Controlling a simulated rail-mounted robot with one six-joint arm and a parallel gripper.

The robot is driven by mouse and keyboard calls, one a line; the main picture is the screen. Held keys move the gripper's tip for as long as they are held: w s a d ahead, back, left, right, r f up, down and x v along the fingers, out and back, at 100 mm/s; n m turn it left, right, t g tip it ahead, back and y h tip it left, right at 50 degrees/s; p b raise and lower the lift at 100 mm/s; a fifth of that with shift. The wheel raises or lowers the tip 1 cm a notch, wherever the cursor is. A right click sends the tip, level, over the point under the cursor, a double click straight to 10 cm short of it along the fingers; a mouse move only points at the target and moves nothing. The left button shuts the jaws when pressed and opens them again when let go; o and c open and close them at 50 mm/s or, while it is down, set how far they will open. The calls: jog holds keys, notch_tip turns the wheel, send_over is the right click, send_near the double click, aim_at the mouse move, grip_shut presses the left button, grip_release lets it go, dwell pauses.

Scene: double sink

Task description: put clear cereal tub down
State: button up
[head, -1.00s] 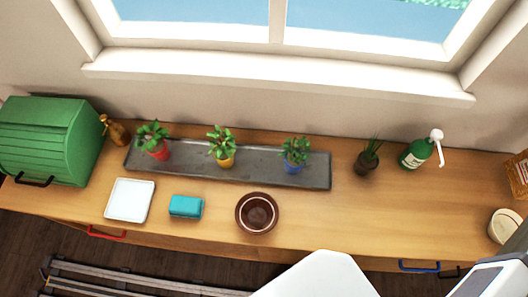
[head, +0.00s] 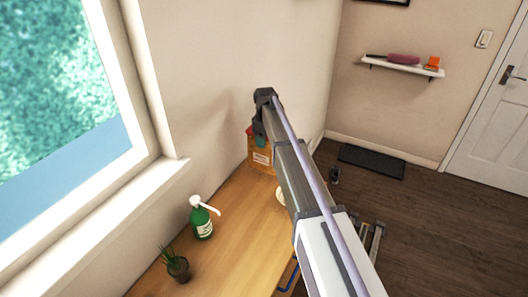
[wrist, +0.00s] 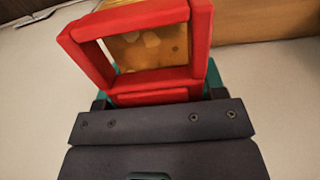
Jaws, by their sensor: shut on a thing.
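The clear cereal tub (head: 262,158) shows orange-brown contents and a white label. It is at the far end of the wooden counter in the head view, directly below my gripper (head: 257,136). My gripper's red and teal fingers are at its top, closed on it. In the wrist view, the red frame-shaped finger of my gripper (wrist: 150,78) covers most of the tub. Lumpy yellow-brown contents of the tub (wrist: 150,48) show through the finger's window. The tub's base is partly hidden by my arm, and I cannot tell whether it touches the counter.
A green pump bottle (head: 202,218) and a small potted plant (head: 176,266) stand nearer on the counter (head: 235,235). A pale round canister (head: 281,194) is mostly hidden by my arm. A wall shelf (head: 402,66) and a dark floor mat (head: 372,161) lie beyond.

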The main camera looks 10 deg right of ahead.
notch_tip(320, 180, down, 4)
jog(key=shift+r+b, duration=0.25)
jog(key=shift+b, duration=0.9)
jog(key=shift+r+p, duration=0.3)
grip_shut()
jog(key=shift+f+b, duration=0.3)
jog(key=o, duration=1.6)
grip_release()
jog(key=shift+r, duration=0.1)
jog(key=shift+c, duration=0.2)
